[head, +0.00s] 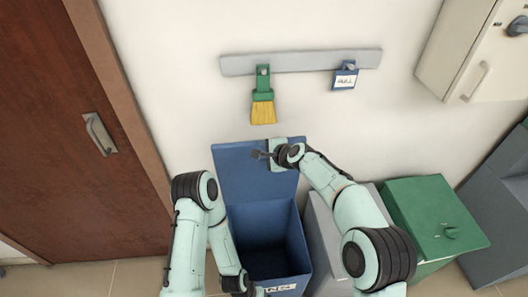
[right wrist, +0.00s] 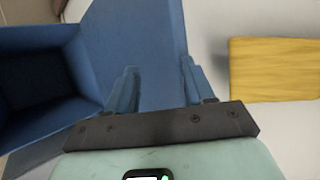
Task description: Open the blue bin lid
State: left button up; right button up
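The blue bin (head: 262,240) stands below the wall with its inside showing. Its blue lid (head: 240,175) is raised, standing up at the back of the bin toward the wall. My right gripper (head: 262,154) is at the upper right part of the lid, pointing left. In the right wrist view its two fingers (right wrist: 158,88) are apart, with the lid's blue surface (right wrist: 140,35) behind and between them; contact is unclear. The bin's dark opening (right wrist: 40,85) shows at left there. My left gripper (head: 250,288) is low by the bin's front, partly cut off; its fingers are unclear.
A grey bin (head: 318,235) and a green bin (head: 430,205) stand right of the blue one. A brown door (head: 60,130) is at left. A green brush with yellow bristles (head: 263,112) and a blue tag (head: 345,78) hang from a wall rail (head: 300,64).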

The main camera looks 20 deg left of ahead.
jog(key=shift+d+f, duration=0.1)
pick_arm(q)
jog(key=shift+w+r, duration=0.2)
jog(key=shift+w, duration=0.15)
pick_arm(e)
jog(key=w+d+r, duration=0.1)
jog(key=d+r, duration=0.1)
jog(key=r, duration=0.5)
jog(key=w+d+r, duration=0.1)
jog(key=d+r, duration=0.2)
jog(key=r, duration=0.4)
jog(key=shift+w+d+r, duration=0.15)
jog(key=shift+w+r, duration=0.05)
jog(key=shift+w, duration=0.05)
dwell(0.3)
dwell(0.4)
pick_arm(q)
jog(key=s+f+b, duration=0.1)
jog(key=s+f, duration=0.1)
jog(key=shift+s, duration=0.3)
pick_arm(e)
jog(key=v, duration=1.3)
jog(key=shift+d+r, duration=0.1)
jog(key=shift+r, duration=0.05)
